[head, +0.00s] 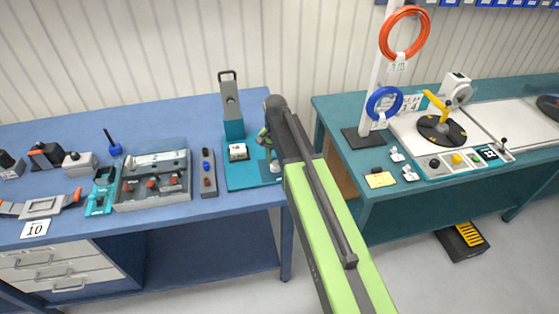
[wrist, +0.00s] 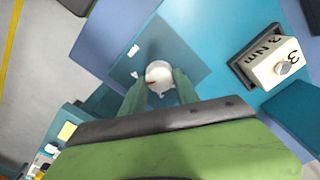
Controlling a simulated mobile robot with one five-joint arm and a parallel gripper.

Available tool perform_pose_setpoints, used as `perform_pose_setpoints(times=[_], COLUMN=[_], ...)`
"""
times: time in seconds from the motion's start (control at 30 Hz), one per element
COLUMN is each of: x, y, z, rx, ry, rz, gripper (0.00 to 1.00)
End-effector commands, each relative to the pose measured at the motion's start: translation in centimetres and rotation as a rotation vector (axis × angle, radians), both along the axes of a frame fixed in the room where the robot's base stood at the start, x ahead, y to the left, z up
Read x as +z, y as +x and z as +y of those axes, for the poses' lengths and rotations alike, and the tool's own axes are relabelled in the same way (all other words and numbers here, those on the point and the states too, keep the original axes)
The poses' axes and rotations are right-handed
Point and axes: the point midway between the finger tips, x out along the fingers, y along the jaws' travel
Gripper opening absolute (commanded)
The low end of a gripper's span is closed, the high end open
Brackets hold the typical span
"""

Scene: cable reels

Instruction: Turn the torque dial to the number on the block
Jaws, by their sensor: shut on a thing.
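The dial (wrist: 159,74) is a round white knob with a small red mark, on a teal plate in the wrist view. My gripper (wrist: 160,88) has one green finger on each side of it and is shut on it. In the head view my gripper (head: 268,138) is at the right part of the teal base (head: 245,182) and mostly hides the dial. The cream block (wrist: 278,65) sits in a dark frame to the right in the wrist view; a 3 shows on it, beside letters that are hard to read. The block also shows in the head view (head: 238,152).
A grey upright with a handle (head: 230,98) rises behind the block. A grey strip with buttons (head: 208,173) and a grey tray (head: 152,180) are to the left. A gap separates the blue bench (head: 190,215) from the teal bench (head: 420,200) at right.

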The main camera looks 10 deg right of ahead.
Motion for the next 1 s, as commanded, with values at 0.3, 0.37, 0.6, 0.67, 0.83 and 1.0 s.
perform_pose_setpoints(times=[0.3, 0.37, 0.6, 0.67, 0.83, 1.0], x=[-0.06, -0.06, -0.06, -0.06, -0.06, -0.06], y=[-0.39, -0.39, -0.39, -0.39, -0.40, -0.39], z=[0.14, 0.14, 0.13, 0.13, 0.11, 0.10], rx=[0.268, 0.315, 0.475, 0.504, 0.565, 0.594], ry=[0.004, 0.004, 0.005, 0.005, 0.005, 0.005], rz=[0.010, 0.010, 0.010, 0.010, 0.010, 0.010], gripper=[0.00, 0.00, 0.00, 0.00, 0.00, 0.00])
